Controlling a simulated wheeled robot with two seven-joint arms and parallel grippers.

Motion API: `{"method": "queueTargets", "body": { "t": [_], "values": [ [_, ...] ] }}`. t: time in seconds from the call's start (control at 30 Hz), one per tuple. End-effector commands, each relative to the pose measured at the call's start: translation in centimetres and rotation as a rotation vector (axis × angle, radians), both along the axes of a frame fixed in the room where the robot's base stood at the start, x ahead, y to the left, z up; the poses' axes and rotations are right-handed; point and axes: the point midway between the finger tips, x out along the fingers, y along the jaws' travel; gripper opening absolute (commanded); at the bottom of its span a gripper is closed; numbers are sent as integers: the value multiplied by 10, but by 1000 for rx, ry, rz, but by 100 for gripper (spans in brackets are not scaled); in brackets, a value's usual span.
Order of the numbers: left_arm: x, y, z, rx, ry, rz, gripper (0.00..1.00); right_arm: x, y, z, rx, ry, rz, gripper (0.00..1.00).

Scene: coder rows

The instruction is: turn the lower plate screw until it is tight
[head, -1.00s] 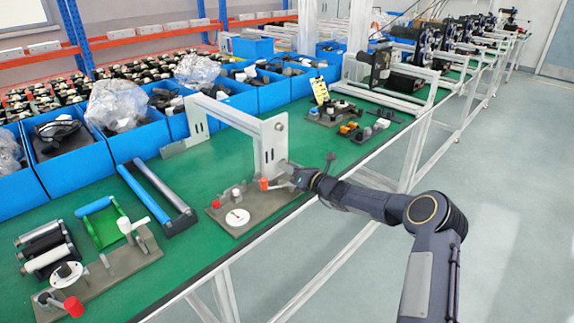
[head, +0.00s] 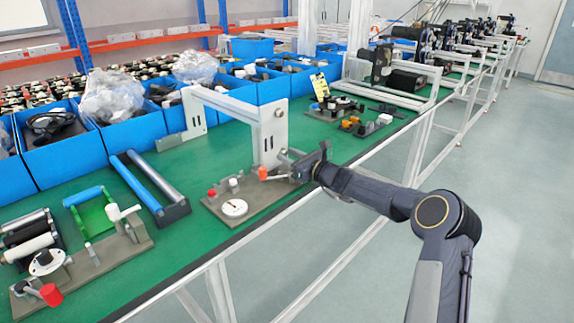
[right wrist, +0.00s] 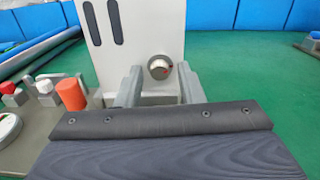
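In the head view my right gripper (head: 287,158) is at the near side of the upright plate (head: 268,140), and the lower screw is not clearly visible there. My left gripper is out of view.
A grey base (head: 238,218) with a white dial (head: 234,208) and an orange-red cylinder (head: 263,173) sits close left of my right gripper. Blue bins (head: 130,130) line the back of the green bench (head: 120,185). Open floor lies to the right.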

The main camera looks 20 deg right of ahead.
Motion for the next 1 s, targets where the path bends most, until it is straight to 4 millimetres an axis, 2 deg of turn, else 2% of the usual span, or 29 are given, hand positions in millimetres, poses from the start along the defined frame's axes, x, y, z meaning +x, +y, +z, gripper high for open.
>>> {"method": "queueTargets", "body": {
  "t": [0.03, 0.4, 0.57, 1.0],
  "values": [
    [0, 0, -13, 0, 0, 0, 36, 0, 0, -6, -34, -18, -1, 35],
    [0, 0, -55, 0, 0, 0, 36, 0, -1, -5, -282, -142, -2, 35],
    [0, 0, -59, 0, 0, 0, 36, 0, -1, 0, -335, -169, -2, 35],
    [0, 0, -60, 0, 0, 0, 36, 0, 0, -1, -335, -168, -2, 35]
  ]
}}
